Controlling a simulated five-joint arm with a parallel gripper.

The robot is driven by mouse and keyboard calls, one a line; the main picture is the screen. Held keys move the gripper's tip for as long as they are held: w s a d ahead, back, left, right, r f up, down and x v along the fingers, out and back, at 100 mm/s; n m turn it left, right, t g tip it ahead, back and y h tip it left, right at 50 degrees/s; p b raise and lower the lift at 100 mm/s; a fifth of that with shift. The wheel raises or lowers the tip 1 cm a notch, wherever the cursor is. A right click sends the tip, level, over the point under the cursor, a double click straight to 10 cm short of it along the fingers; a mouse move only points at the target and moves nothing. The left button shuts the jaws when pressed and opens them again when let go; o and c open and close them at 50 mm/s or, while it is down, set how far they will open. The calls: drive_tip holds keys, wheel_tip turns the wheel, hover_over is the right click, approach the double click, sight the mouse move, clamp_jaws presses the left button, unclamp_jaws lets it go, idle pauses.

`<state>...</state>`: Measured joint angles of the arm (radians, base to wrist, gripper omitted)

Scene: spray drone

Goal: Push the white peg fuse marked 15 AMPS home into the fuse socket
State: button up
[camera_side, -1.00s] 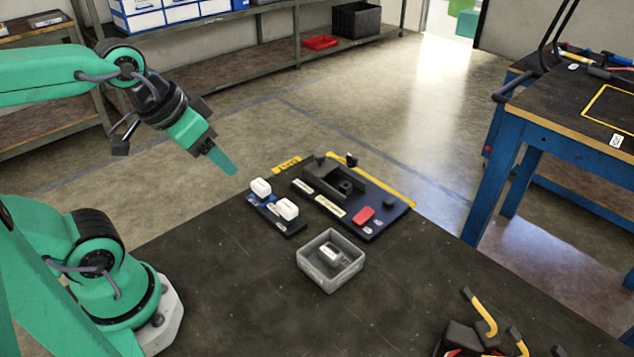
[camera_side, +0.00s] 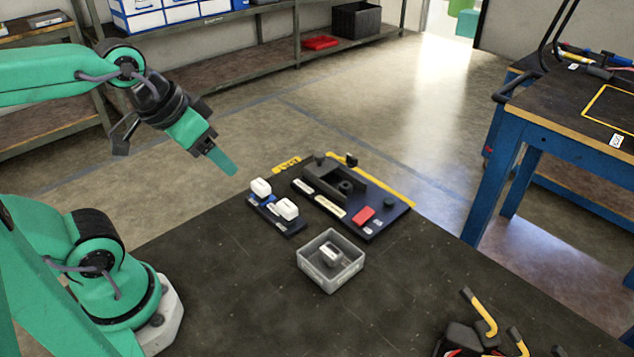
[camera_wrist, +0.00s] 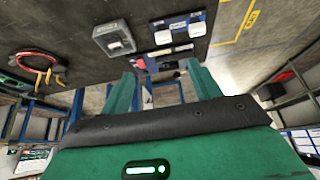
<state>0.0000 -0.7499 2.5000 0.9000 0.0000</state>
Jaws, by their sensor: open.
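Two white peg-like blocks (camera_side: 261,188) (camera_side: 287,209) stand on a small dark blue rack (camera_side: 264,212). They also show in the wrist view (camera_wrist: 163,37) (camera_wrist: 197,29). A small grey-and-white piece (camera_side: 330,254) lies in an open grey bin (camera_side: 346,278). I cannot read 15 AMPS on any of them. A dark board (camera_side: 395,217) beside the rack carries a black block with a round opening (camera_side: 345,187), which may be the fuse socket. My gripper (camera_side: 228,166) is open and empty, above and left of the rack. Its two green fingers (camera_wrist: 164,82) stand apart in the wrist view.
A red piece (camera_side: 363,215) and a black knob (camera_side: 389,201) sit on the board. Yellow-handled tools (camera_side: 485,320) lie at the table's front right. The dark tabletop (camera_side: 225,275) left of the bin is clear.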

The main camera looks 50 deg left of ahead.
drive_tip(key=shift+w, duration=0.15)
idle(0.5)
drive_tip(key=g, duration=0.6)
approach(260, 183)
drive_tip(key=shift+d+f, duration=0.1)
idle(0.4)
drive_tip(key=shift+f, duration=0.1)
idle(0.3)
drive_tip(key=shift+f, duration=4.4)
